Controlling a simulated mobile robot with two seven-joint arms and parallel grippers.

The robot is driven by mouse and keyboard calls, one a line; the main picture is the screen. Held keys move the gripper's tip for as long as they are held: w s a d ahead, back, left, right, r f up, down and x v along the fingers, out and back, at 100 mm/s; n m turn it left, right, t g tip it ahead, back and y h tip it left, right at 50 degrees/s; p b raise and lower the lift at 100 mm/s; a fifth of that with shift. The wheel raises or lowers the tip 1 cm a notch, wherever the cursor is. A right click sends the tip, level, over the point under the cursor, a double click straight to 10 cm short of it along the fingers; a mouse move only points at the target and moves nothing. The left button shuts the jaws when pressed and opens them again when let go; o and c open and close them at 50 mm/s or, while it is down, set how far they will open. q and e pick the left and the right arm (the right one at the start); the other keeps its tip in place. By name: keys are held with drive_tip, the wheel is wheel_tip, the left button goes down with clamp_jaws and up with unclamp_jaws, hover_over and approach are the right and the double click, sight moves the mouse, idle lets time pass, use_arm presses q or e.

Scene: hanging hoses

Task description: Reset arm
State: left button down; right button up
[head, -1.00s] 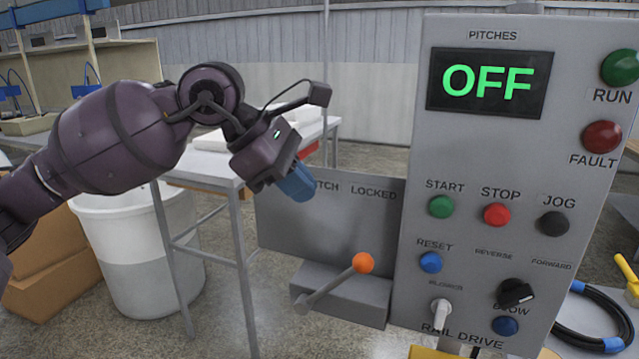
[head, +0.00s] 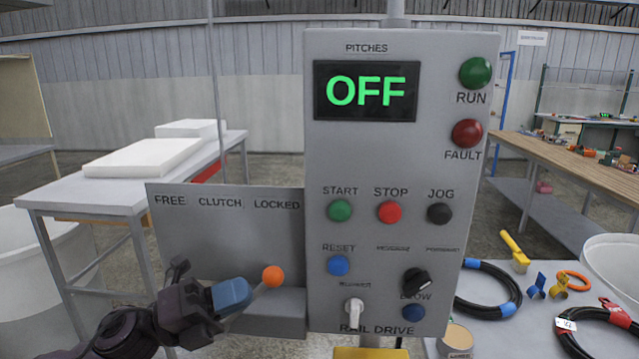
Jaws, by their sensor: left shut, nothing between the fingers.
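My left gripper (head: 238,294) is low at the left of the head view, its blue fingertips shut. In the picture it sits just left of the orange ball knob (head: 273,276) of the clutch lever; I cannot tell whether they touch. The fingertips and wrist hide part of the lever's rod. The grey clutch plate (head: 225,237) is lettered FREE, CLUTCH, LOCKED. The grey control panel (head: 345,161) reads OFF on its display (head: 366,91). It carries a blue RESET button (head: 339,265). My right gripper does not show.
A white table (head: 70,190) with white slabs (head: 145,157) stands at the left behind the plate. A white bin (head: 38,262) is at the far left. At the right, black hoses (head: 487,290) lie on a light table, and a wooden bench (head: 570,165) stands behind.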

use_arm(q)
drive_tip(key=s+a+f+n+t+y, duration=0.1)
drive_tip(key=a+f+n+t+y, duration=0.5)
drive_tip(key=f+n, duration=0.55)
drive_tip(key=s+a+f+n+t+y, duration=0.1)
drive_tip(key=a+f+n+t+y, duration=0.55)
drive_tip(key=n, duration=0.75)
drive_tip(key=s+a+f+n+g+y, duration=0.3)
drive_tip(key=s+f+n+g+y, duration=0.4)
drive_tip(key=s+f+n, duration=0.4)
drive_tip(key=s+f+y, duration=0.1)
drive_tip(key=s+f, duration=0.4)
drive_tip(key=f, duration=0.4)
drive_tip(key=shift+s+f, duration=0.15)
drive_tip(key=shift+s, duration=0.05)
drive_tip(key=shift+a, duration=0.1)
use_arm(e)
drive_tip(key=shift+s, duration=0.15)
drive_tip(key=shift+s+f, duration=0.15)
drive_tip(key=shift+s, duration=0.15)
